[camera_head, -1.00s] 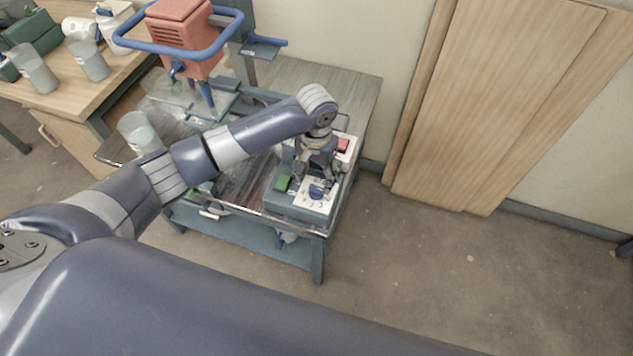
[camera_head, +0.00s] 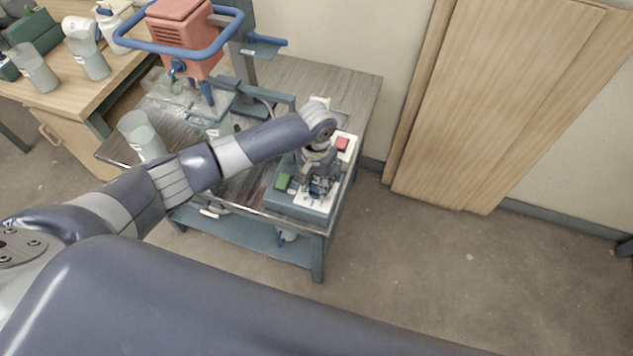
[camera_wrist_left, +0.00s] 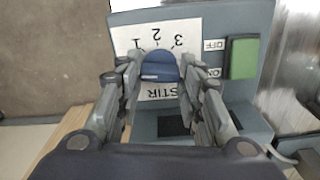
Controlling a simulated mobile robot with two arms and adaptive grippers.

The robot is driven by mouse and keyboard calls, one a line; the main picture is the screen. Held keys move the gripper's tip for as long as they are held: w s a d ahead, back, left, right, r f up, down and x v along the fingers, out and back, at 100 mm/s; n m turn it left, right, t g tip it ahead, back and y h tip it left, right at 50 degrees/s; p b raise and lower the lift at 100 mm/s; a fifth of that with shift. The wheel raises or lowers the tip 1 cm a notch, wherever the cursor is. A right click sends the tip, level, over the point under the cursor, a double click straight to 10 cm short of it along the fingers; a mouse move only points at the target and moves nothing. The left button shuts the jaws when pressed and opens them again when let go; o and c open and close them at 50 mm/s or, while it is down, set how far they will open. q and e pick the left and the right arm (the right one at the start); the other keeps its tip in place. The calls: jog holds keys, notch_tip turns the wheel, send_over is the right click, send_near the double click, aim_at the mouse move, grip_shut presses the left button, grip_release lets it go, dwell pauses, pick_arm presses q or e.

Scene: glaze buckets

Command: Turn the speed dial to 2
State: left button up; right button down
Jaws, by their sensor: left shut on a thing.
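The blue speed dial (camera_wrist_left: 160,66) sits on a white label plate (camera_wrist_left: 192,32) marked 1, 2, 3 and STIR, on the grey-blue control box (camera_head: 297,207). The label appears upside down in the left wrist view. My left gripper (camera_wrist_left: 160,78) has its two fingers on either side of the dial and is shut on it. In the head view the left gripper (camera_head: 318,188) is over the label plate and mostly hides the dial. I cannot tell for sure which number the dial points to. My right gripper is not in view.
A green switch (camera_head: 283,182) marked OFF and ON is beside the dial, and a red button (camera_head: 342,143) is behind. The box stands at the cart's (camera_head: 250,208) front right corner. A red mixer (camera_head: 182,37) and a clear beaker (camera_head: 141,134) are to the left.

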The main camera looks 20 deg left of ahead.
pick_arm(q)
jog(key=shift+m, duration=0.3)
jog(key=shift+p, duration=0.35)
jog(key=shift+r+m+p, duration=0.15)
jog(key=shift+m+p, duration=0.45)
jog(key=shift+m, duration=0.6)
jog(key=m+p, duration=0.1)
jog(key=m, duration=0.2)
jog(key=shift+m, duration=0.3)
jog(key=m+p, duration=0.1)
jog(key=m, duration=0.3)
jog(key=shift+m, duration=2.6)
jog(key=o, duration=1.1)
jog(key=shift+c, duration=0.2)
